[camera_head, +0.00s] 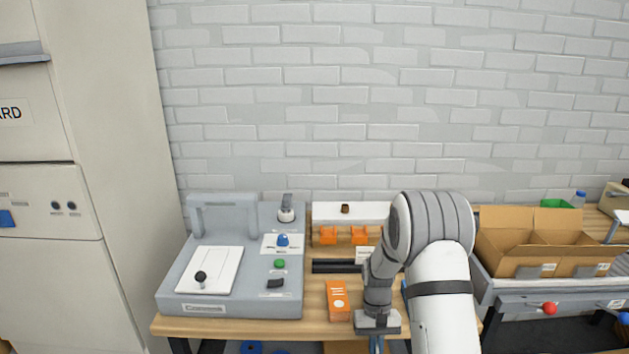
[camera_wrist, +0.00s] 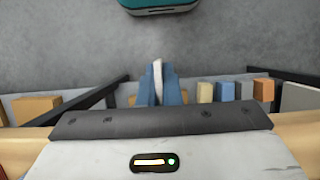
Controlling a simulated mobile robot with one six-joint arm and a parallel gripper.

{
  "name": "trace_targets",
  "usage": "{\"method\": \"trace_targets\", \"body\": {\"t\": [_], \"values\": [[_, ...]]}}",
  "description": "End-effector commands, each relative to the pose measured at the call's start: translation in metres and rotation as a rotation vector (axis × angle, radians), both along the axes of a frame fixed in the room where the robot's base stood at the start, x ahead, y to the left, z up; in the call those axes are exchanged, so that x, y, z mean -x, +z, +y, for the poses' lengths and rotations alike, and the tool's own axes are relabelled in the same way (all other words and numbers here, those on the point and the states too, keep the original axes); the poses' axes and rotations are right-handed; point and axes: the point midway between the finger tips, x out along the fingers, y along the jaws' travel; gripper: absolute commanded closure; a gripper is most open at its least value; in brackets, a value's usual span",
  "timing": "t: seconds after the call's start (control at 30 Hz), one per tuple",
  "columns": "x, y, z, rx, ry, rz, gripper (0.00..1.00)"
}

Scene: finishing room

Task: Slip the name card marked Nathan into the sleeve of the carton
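My gripper (camera_head: 376,345) points down at the front edge of the wooden bench in the head view. In the wrist view its two blue fingers (camera_wrist: 158,88) are close together with a thin white piece (camera_wrist: 158,78) between them, seen edge-on. It looks like a card, but no name can be read on it. An open brown carton (camera_head: 508,265) with two compartments stands at the right, well away from my gripper. White labels (camera_head: 549,268) show on its front; I cannot make out a sleeve or any writing.
A grey machine (camera_head: 178,292) with a white plate fills the bench's left. An orange box (camera_head: 337,301) stands just left of my gripper. A white rack (camera_head: 345,213) with orange pieces is behind. Several coloured blocks (camera_wrist: 226,92) show in the wrist view.

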Motion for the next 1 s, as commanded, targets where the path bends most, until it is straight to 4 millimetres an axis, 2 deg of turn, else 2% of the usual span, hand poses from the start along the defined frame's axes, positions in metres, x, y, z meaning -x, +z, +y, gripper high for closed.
{"method": "trace_targets", "body": {"t": [0.2, 0.37, 1.0], "values": [[0.0, 0.003, 0.0, -0.001, -0.001, -0.001, 1.0], [0.001, 0.02, 0.0, 0.0, -0.002, -0.001, 1.0], [0.014, 0.148, 0.0, 0.0, -0.003, -0.003, 1.0]]}}
